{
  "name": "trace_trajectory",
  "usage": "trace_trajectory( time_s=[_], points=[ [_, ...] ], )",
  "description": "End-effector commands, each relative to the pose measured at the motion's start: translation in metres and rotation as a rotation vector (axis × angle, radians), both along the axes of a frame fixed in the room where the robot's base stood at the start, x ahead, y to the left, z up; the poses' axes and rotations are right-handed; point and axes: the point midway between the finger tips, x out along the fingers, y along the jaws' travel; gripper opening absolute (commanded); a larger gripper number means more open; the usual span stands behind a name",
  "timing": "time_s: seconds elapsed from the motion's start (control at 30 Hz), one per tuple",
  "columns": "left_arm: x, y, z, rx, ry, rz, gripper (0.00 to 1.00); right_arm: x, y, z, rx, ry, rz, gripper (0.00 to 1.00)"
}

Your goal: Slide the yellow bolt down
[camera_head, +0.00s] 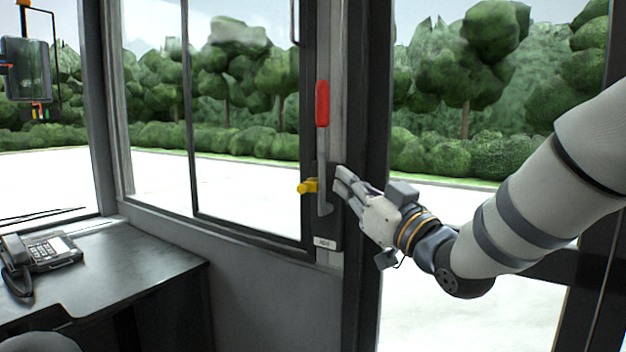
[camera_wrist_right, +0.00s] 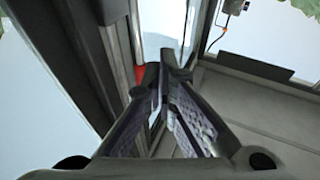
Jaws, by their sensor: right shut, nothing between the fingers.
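The bolt is not visible there. My left gripper is not in view.
A desk (camera_head: 120,270) with a telephone (camera_head: 40,258) stands at the lower left. Windows (camera_head: 245,120) and a grey wall panel lie left of the post. A small label plate (camera_head: 324,243) is below the lever. A screen (camera_head: 27,70) hangs at the upper left.

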Motion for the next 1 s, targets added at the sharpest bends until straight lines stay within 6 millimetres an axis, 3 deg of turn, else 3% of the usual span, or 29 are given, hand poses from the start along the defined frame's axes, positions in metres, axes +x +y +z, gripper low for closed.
trace_trajectory(
  time_s=[0.47, 0.53, 0.7, 1.0],
  points=[
    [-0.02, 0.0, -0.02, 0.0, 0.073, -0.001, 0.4, 0.084, 0.047, 0.018, 0.0, 0.006, 0.001, 0.0],
    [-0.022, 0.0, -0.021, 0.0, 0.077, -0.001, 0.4, 0.088, 0.049, 0.004, 0.0, 0.011, -0.001, 0.0],
    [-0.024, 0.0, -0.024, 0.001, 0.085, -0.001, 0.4, 0.095, 0.053, -0.009, 0.001, 0.005, 0.0, 0.0],
    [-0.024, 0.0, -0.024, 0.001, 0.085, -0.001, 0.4, 0.096, 0.054, -0.011, 0.001, 0.001, -0.001, 0.0]
  ],
)
